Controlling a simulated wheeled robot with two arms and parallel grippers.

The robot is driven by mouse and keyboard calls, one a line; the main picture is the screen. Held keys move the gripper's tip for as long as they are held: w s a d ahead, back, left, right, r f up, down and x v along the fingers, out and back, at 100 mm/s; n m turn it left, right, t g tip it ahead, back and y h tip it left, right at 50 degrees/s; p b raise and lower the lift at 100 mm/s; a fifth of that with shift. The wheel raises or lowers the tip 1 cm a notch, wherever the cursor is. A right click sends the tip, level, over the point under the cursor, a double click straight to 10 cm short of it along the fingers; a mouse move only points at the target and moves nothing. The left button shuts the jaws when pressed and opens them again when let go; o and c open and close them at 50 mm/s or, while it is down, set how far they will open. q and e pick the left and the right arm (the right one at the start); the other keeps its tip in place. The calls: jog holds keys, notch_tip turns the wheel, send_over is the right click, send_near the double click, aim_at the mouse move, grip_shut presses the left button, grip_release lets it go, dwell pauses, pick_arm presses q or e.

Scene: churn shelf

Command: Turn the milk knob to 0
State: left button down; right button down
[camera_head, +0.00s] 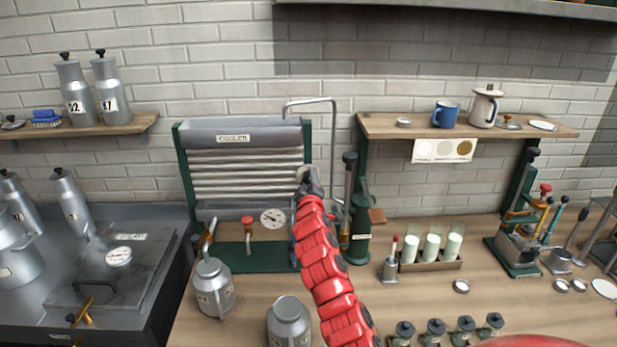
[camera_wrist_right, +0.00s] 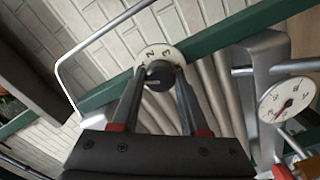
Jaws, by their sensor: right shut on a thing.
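The milk knob is a dark round knob (camera_wrist_right: 159,74) in front of a pale numbered dial (camera_wrist_right: 172,52) in the right wrist view. The dial sits by the green frame at the right side of the cooler (camera_head: 245,133). My right gripper (camera_head: 307,174) reaches up to it on the red arm in the head view. In the wrist view the two fingers of my right gripper (camera_wrist_right: 161,80) are on either side of the knob and shut on it. A 2 seems to show at the dial's upper left; the knob's exact setting is unclear. My left gripper is not in view.
A bent metal pipe (camera_head: 334,130) rises just right of the gripper. A round gauge (camera_head: 272,218) sits below the cooler's ridges. Milk cans (camera_head: 214,288) stand on the counter in front. A rack of milk glasses (camera_head: 432,250) stands to the right.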

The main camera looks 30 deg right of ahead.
jog(key=n+p, duration=0.2)
jog(key=n, duration=0.2)
jog(key=shift+a+n+p, duration=0.1)
jog(key=shift+n+p, duration=0.2)
jog(key=shift+n, duration=0.1)
dwell(0.4)
jog(key=shift+c, duration=2)
grip_release()
jog(key=shift+s+a+f, duration=0.1)
jog(key=shift+s, duration=0.35)
jog(key=b+v, duration=0.5)
jog(key=v, duration=1.1)
jog(key=shift+s+a, duration=0.2)
